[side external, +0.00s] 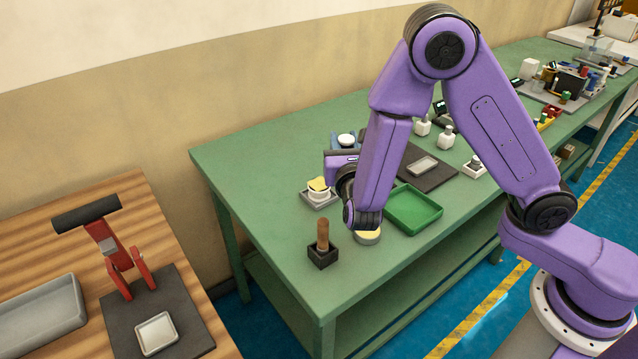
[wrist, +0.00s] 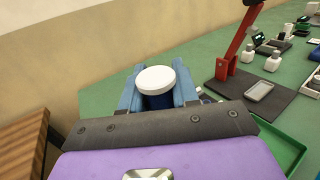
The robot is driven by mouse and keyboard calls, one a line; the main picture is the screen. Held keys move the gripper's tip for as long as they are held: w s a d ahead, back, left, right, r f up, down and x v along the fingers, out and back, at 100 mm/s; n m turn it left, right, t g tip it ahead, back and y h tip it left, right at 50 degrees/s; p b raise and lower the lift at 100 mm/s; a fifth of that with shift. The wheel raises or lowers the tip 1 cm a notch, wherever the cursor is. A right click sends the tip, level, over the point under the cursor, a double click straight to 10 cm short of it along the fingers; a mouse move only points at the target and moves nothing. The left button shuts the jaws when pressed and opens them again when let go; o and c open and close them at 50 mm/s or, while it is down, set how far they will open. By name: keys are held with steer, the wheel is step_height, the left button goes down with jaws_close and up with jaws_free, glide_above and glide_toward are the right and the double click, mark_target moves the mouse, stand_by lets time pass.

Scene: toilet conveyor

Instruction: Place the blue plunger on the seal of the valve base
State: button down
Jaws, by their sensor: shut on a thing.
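My gripper (wrist: 158,92) has blue fingers on both sides of a dark blue piece with a round white top. I take this piece for the blue plunger (wrist: 155,79); it is held upright with the white top facing up. In the side external view the white top of the plunger (side external: 346,139) shows between the blue fingers of my gripper (side external: 345,147), behind my wrist. The plunger's lower end is hidden by the gripper. I cannot clearly pick out the valve base or its seal in either view.
A grey tray (side external: 333,201) holds a white and yellow item. A black box (side external: 321,258) holds a wooden handle. A cream round piece (side external: 368,238) is partly hidden by my wrist. A green tray (side external: 414,208), dark mat (side external: 440,178) and white bottle (side external: 445,138) stand right.

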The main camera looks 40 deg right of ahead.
steer(key=shift+s+d+r+n+t+y, duration=0.6)
steer(key=shift+s+d+r+n+y, duration=0.45)
steer(key=shift+d, duration=0.9)
glide_above(317, 179)
steer(key=shift+y, duration=0.35)
step_height(317, 179, down, 11)
steer(key=shift+s+r, duration=0.1)
steer(key=shift+r, duration=0.1)
steer(key=shift+f, duration=1.45)
steer(key=shift+f, duration=0.1)
steer(key=c, duration=0.8)
jaws_free()
steer(key=shift+f, duration=0.1)
steer(key=shift+c, duration=0.2)
